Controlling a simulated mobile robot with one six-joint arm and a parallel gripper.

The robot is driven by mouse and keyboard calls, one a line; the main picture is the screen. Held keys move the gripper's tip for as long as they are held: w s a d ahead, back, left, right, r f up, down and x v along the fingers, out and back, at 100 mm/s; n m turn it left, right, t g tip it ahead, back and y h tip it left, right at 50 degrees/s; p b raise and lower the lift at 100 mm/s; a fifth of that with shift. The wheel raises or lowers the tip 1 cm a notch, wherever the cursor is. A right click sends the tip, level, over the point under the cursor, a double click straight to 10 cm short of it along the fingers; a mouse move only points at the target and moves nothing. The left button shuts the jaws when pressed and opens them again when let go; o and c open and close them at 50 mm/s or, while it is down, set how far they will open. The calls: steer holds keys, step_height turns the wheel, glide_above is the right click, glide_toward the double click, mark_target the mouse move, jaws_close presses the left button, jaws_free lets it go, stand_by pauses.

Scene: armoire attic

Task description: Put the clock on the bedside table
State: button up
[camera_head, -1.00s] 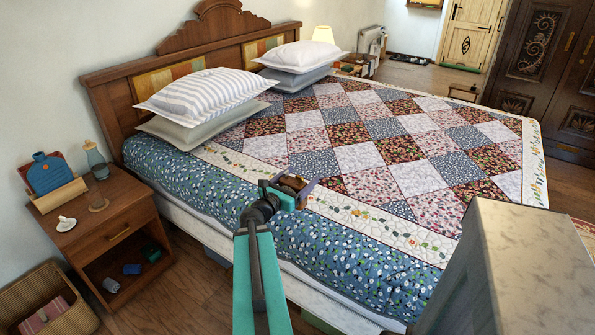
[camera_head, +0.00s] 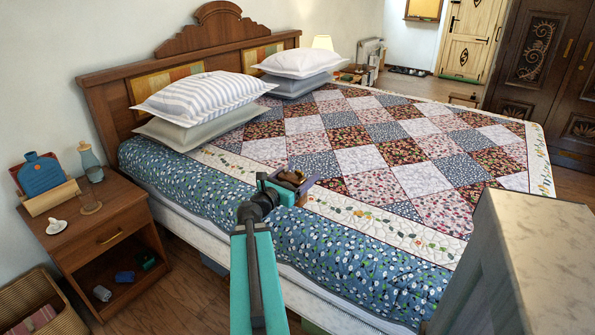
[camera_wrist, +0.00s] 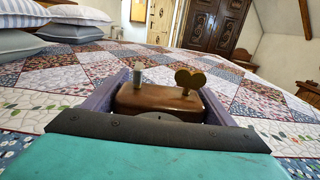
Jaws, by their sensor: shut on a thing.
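The clock (camera_wrist: 158,101) is a brown wooden case with a brass heart-shaped key and a pale knob on the side facing the wrist camera. My gripper (camera_head: 296,183) is shut on it, one purple finger along each side, above the near part of the quilted bed. In the head view the clock (camera_head: 290,177) is small and partly hidden by the gripper; its face is not visible. The bedside table (camera_head: 126,219) is wooden, at the left beside the bed, with a drawer and an open shelf. It stands well left of my gripper.
A wicker basket (camera_head: 22,291) stands below; pillows (camera_head: 203,97) lie on the bed.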

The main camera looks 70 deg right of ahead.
steer(key=b, duration=0.3)
steer(key=shift+w+d+f, duration=0.1)
steer(key=shift+d, duration=0.05)
steer(key=w+d, duration=0.4)
steer(key=d, duration=0.7)
steer(key=shift+w+d+f, duration=0.2)
steer(key=shift+d+f, duration=0.2)
stand_by(0.3)
steer(key=shift+w+d+f+b, duration=0.1)
steer(key=shift+d+f+b, duration=0.1)
steer(key=shift+f, duration=0.7)
steer(key=shift+w+d+f+b, duration=0.1)
steer(key=shift+d+f, duration=0.05)
steer(key=shift+f, duration=0.7)
steer(key=shift+f, duration=0.15)
steer(key=o, duration=1.7)
